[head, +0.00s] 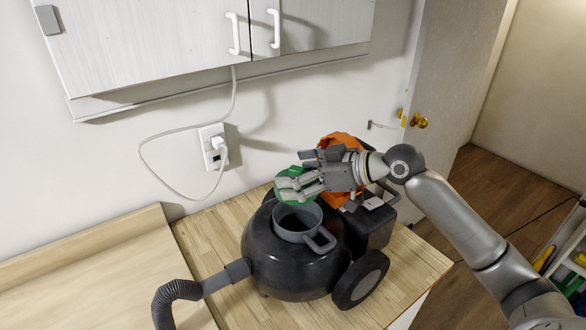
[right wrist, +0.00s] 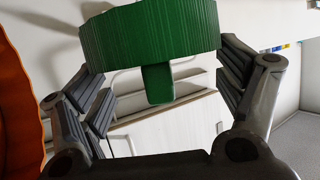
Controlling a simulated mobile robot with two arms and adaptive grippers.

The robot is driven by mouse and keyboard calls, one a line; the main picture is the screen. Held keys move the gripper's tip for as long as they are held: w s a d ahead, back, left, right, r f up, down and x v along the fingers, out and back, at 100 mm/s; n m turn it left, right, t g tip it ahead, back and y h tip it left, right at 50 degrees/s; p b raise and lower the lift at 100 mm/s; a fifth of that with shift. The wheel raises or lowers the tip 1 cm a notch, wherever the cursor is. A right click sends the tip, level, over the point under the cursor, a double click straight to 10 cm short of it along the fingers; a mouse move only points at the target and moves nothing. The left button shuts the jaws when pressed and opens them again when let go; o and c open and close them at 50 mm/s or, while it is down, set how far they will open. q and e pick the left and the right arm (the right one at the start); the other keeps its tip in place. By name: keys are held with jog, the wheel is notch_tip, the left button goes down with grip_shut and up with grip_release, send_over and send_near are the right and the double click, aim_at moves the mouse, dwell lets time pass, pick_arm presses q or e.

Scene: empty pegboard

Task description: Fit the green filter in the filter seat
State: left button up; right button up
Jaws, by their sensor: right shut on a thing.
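The green filter (head: 290,187) is a short ribbed cylinder with a tab, shown close up in the right wrist view (right wrist: 150,35). My right gripper (head: 305,183) is shut on it and holds it just above and slightly left of the grey filter seat (head: 297,236). The seat is an open round cup with a side handle on top of the dark vacuum body (head: 262,262). In the right wrist view the fingers (right wrist: 160,85) are on both sides of the filter. The inside of the seat shows dark. My left gripper is not in view.
An orange object (head: 341,140) is behind my right gripper. The vacuum has a black hose (head: 178,292) at left and a wheel (head: 361,279) at right. A wall outlet (head: 212,146) with a white cord is behind. White cabinets (head: 150,45) hang above. The counter at left is clear.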

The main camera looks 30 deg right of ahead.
jog(key=shift+s+r, duration=0.25)
jog(key=shift+s, duration=0.3)
jog(key=shift+w+f, duration=0.2)
jog(key=shift+f, duration=0.25)
notch_tip(320, 180, down, 4)
jog(key=b, duration=0.3)
jog(key=shift+r, duration=0.15)
jog(key=shift+f+b, duration=0.45)
jog(key=shift+f, duration=0.15)
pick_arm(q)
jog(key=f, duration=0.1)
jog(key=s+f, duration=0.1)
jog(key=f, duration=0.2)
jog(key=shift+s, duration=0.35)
pick_arm(e)
jog(key=shift+f, duration=0.15)
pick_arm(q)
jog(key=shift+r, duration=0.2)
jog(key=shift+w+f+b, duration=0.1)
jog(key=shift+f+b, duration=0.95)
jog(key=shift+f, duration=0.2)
pick_arm(e)
jog(key=shift+f, duration=1.6)
jog(key=o, duration=0.8)
